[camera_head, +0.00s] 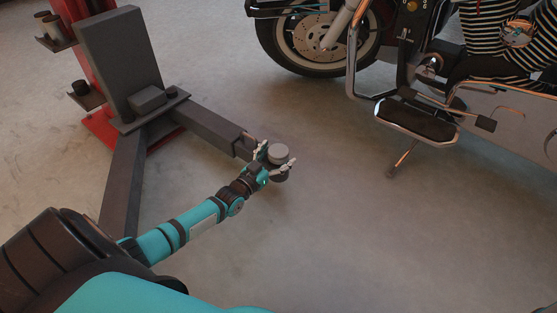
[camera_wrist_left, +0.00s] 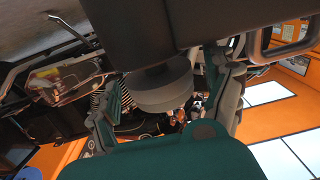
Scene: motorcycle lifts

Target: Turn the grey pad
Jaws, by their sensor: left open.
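The grey pad (camera_head: 278,152) is a round disc at the end of a dark lift arm (camera_head: 212,124), low above the floor. My left gripper (camera_head: 270,162) is at the pad, with its fingers spread on either side of it. In the left wrist view the pad (camera_wrist_left: 160,88) shows large between the two open fingers of my left gripper (camera_wrist_left: 170,110). I cannot tell whether the fingers touch it. My right gripper is not in view.
A red lift post (camera_head: 98,125) with a grey plate (camera_head: 117,58) stands at the upper left. A second lift arm (camera_head: 122,185) runs toward me. A motorcycle (camera_head: 420,70) stands at the upper right. The floor (camera_head: 350,235) at the lower right is clear.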

